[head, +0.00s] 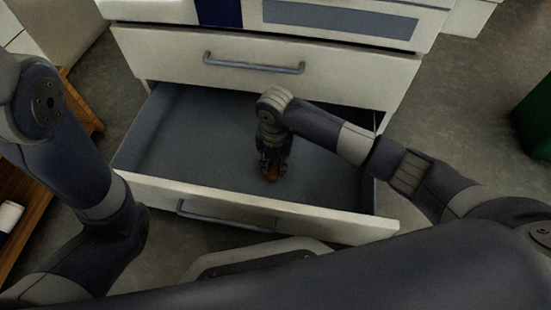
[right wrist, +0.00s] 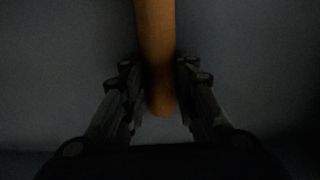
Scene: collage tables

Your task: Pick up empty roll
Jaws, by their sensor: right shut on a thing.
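The empty roll is a plain brown-orange tube (right wrist: 156,45), seen in the right wrist view running from the top edge down between my fingers. In the head view the right gripper (head: 273,166) reaches down into the open drawer (head: 210,140). My left arm shows at the left of the head view, but its gripper is not visible.
The drawer's front panel (head: 260,206) with its grey handle stands nearest me. A closed drawer (head: 255,66) is above the open one. The rest of the drawer floor looks bare. A wooden table (head: 25,205) is at the left and a dark green bin (head: 537,115) at the right.

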